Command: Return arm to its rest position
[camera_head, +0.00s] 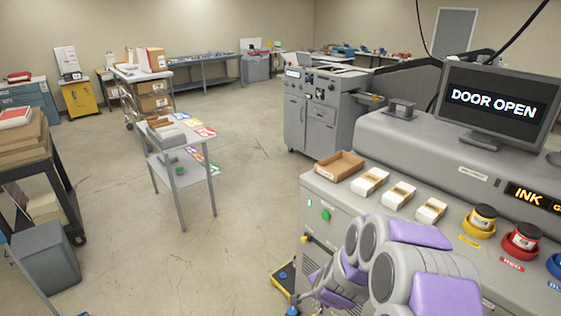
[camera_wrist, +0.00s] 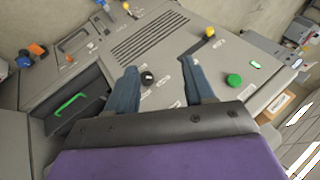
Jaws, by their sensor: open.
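My arm, in grey and purple, shows at the lower right of the head view, in front of the large grey machine (camera_head: 450,160). My gripper (camera_wrist: 160,78) shows in the wrist view with its two blue-grey fingers apart and nothing between them. Beyond the fingers is the machine's front panel (camera_wrist: 150,110), with a black knob (camera_wrist: 147,79), a green button (camera_wrist: 234,79) and a yellow-tipped lever (camera_wrist: 207,35). An open recess with a green handle (camera_wrist: 71,104) lies left of the fingers. I cannot tell whether the fingers touch the panel.
A monitor (camera_head: 497,103) on the machine reads "DOOR OPEN". A cardboard tray (camera_head: 340,166), several white packs and ink jars, yellow (camera_head: 482,217) and red (camera_head: 525,237), stand along its top. A small cart (camera_head: 180,158) stands left. The floor between is clear.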

